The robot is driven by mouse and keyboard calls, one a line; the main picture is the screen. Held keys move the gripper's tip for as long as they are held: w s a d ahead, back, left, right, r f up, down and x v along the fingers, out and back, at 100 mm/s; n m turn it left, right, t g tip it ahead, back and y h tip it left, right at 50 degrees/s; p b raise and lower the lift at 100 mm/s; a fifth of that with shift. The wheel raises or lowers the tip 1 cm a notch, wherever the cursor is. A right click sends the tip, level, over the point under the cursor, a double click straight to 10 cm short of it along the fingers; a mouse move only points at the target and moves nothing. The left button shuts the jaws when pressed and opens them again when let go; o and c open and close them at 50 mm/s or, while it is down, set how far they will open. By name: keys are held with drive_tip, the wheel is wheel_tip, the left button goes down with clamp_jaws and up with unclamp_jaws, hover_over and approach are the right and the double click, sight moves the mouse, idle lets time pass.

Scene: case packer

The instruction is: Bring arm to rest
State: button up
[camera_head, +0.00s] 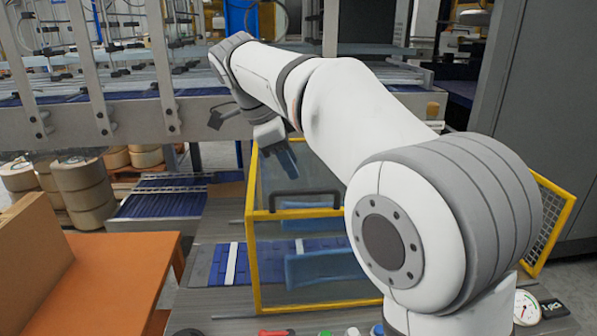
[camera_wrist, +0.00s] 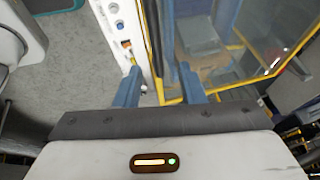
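My arm stretches from the lower right of the head view toward the upper left, then bends down at the wrist. My gripper (camera_head: 287,163) points down near the top of a yellow-framed clear guard door (camera_head: 253,240); I cannot tell whether its fingers touch the panel. In the wrist view my gripper (camera_wrist: 161,75) has its two blue fingers well apart with nothing between them. The guard door's yellow frame (camera_wrist: 230,87) and clear panel lie beyond the right finger.
A white panel with buttons (camera_wrist: 116,22) lies beyond the left finger. A black handle (camera_head: 300,200) crosses the door. A conveyor machine (camera_head: 120,120) fills the back left. An orange table (camera_head: 115,270) stands at lower left. A gauge (camera_head: 526,307) and buttons line the front edge.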

drive_tip(key=shift+s+a+r, duration=0.15)
drive_tip(key=shift+a+r, duration=0.05)
drive_tip(key=shift+r, duration=0.4)
drive_tip(key=s+d+f+n+y+p, duration=0.1)
drive_tip(key=s+d+f+n, duration=0.3)
drive_tip(key=s+d+n, duration=0.15)
drive_tip(key=s+d+f+n+y, duration=0.1)
drive_tip(key=s+d+f+n, duration=0.3)
drive_tip(key=d, duration=0.3)
drive_tip(key=s+d+f+n+y, duration=0.1)
drive_tip(key=s+d+f+n, duration=0.2)
drive_tip(key=s+f, duration=0.3)
drive_tip(key=s+d+f+n+y+p, duration=0.1)
drive_tip(key=s+d+f+n, duration=0.1)
drive_tip(key=s+f+n, duration=0.2)
wheel_tip(320, 180, down, 2)
drive_tip(key=s, duration=0.3)
drive_tip(key=shift+d+n, duration=0.35)
drive_tip(key=shift+d, duration=0.05)
